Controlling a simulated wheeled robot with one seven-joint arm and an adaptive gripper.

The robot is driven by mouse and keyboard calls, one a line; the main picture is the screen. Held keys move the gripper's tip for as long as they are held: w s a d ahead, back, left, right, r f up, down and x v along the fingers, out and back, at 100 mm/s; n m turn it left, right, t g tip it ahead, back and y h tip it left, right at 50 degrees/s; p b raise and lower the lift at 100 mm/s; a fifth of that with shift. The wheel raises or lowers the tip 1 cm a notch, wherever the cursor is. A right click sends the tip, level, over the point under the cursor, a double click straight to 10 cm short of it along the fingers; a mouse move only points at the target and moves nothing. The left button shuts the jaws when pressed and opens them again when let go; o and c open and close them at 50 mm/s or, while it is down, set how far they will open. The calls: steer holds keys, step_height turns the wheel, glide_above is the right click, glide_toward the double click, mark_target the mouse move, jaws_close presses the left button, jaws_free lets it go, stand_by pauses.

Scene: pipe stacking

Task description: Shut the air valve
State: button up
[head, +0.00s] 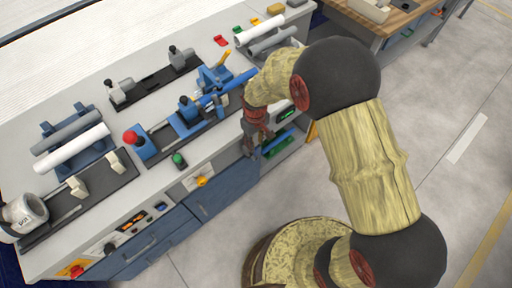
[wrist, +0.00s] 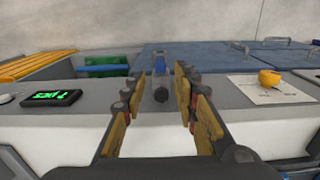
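In the wrist view a small grey fitting with a blue lever (wrist: 160,65), which looks like the air valve, sticks out from the bench's front panel. My gripper (wrist: 158,80) is open, with one finger on each side of this fitting. Gaps show between the fitting and both fingers, so it does not look gripped. In the head view my gripper (head: 253,146) is at the bench's front edge and hides the valve.
A yellow knob (wrist: 268,77) on a white label is to the right, and a green-lit display (wrist: 55,97) to the left. The bench (head: 215,148) carries a blue clamp, pipes on racks (head: 78,148) and a red button (head: 130,137). Blue drawers (head: 222,190) lie below; floor is free in front.

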mark_target(255, 154)
step_height(255, 154, down, 7)
steer(key=shift+b, duration=0.95)
steer(key=shift+c, duration=1.4)
jaws_close()
